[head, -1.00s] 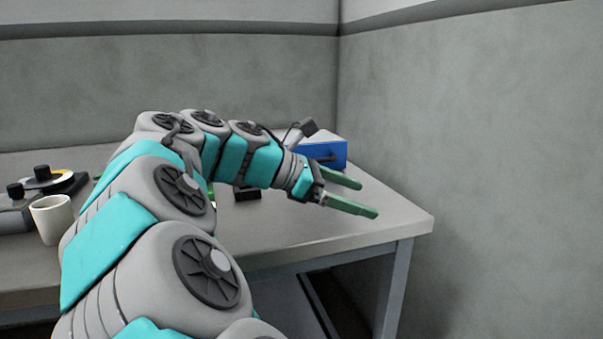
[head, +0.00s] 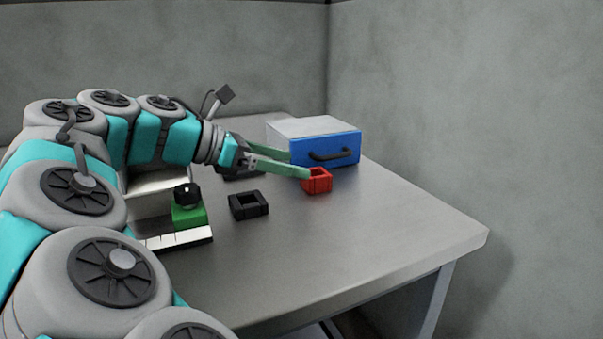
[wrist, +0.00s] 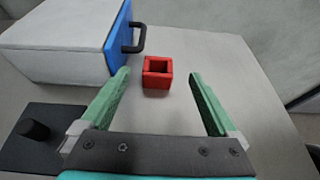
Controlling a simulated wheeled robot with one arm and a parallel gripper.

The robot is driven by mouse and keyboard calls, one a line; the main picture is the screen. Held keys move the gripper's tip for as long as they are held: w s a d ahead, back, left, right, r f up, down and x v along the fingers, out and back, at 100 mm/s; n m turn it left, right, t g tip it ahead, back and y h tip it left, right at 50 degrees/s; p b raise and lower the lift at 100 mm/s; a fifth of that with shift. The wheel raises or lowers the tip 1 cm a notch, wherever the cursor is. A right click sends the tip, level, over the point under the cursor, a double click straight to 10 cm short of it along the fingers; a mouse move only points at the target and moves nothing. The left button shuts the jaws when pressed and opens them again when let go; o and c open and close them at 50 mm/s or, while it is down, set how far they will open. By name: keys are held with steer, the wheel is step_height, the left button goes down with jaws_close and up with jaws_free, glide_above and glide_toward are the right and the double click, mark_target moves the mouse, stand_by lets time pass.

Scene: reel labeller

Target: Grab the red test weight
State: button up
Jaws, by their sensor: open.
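The red test weight (head: 318,183) is a small hollow red block on the table near the drawer box. In the wrist view the red weight (wrist: 157,76) lies ahead, in line with the gap between the fingertips. My gripper (head: 300,162) is open with two green fingers and nothing between them. In the wrist view my gripper (wrist: 160,74) has one finger on each side of the weight's line, apart from it. In the head view the near fingertip overlaps the weight's upper left edge; I cannot tell contact there.
A white box with a blue drawer front (head: 325,149) and black handle stands just behind the weight. A black hollow block (head: 248,205) and a green block with a black knob (head: 188,212) lie to the left. The table's right front is clear.

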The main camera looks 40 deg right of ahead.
mark_target(320, 181)
steer(key=shift+w+d+f, duration=0.1)
steer(key=shift+d, duration=0.1)
steer(key=shift+x, duration=0.85)
steer(key=x, duration=0.5)
steer(key=shift+d+f, duration=0.15)
steer(key=shift+f, duration=0.35)
jaws_close()
